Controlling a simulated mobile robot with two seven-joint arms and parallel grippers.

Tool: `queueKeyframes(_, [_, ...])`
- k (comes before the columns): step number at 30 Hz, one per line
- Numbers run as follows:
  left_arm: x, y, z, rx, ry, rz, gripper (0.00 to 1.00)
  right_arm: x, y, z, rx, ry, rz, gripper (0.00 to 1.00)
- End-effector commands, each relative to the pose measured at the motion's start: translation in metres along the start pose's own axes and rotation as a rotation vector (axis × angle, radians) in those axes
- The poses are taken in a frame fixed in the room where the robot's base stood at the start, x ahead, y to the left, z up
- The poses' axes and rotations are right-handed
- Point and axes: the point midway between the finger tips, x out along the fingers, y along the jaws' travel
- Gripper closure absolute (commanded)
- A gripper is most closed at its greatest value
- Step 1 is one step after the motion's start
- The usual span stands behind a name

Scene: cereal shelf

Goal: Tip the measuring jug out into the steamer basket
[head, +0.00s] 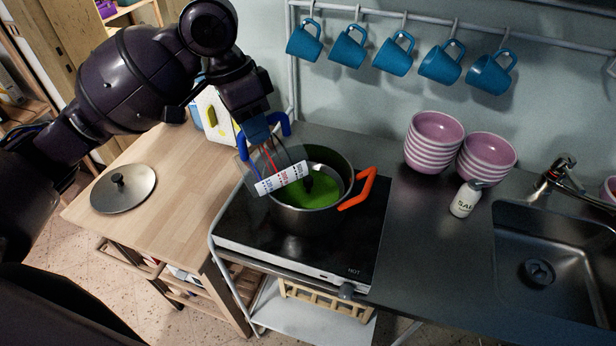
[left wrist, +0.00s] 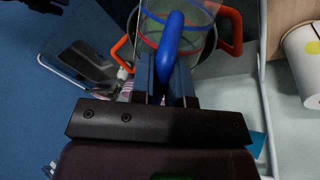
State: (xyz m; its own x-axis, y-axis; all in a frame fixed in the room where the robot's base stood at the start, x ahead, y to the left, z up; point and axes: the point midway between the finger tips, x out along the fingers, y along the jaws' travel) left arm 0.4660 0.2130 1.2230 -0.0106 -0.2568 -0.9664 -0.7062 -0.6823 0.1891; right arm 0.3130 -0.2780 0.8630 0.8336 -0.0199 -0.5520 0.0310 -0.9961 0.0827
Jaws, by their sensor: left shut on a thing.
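The clear measuring jug (head: 281,178) has a blue handle and a printed scale strip. It is tilted over the pot (head: 300,220), which has orange handles and stands on the hot plate. My left gripper (head: 258,130) is shut on the jug's blue handle; the handle also shows between the fingers in the left wrist view (left wrist: 172,35). Inside the pot I see a metallic, round-rimmed insert, apparently the steamer basket (head: 345,172), with a green area and a dark knob. The jug partly hides it. I cannot tell whether anything is left in the jug. My right gripper is not in view.
The black hot plate (head: 358,240) lies under the pot. A lid (head: 123,188) rests on the wooden counter at left. Pink bowl stacks (head: 435,140) and a salt shaker (head: 465,199) stand right of the pot, before the sink (head: 560,262). Blue mugs (head: 394,55) hang above.

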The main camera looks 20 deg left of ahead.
Motion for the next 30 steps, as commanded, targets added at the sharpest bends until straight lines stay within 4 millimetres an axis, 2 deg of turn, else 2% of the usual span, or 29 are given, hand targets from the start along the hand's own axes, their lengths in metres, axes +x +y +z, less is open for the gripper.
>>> queueKeyframes(14, [-0.006,0.001,0.038,0.027,0.154,-0.001,1.00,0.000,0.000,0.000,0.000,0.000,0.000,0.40])
queueKeyframes(21, [0.006,-0.001,0.053,0.048,0.256,-0.003,1.00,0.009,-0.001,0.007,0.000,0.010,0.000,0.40])
queueKeyframes(30, [0.010,-0.002,0.068,0.075,0.382,-0.004,1.00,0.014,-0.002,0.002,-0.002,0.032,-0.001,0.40])
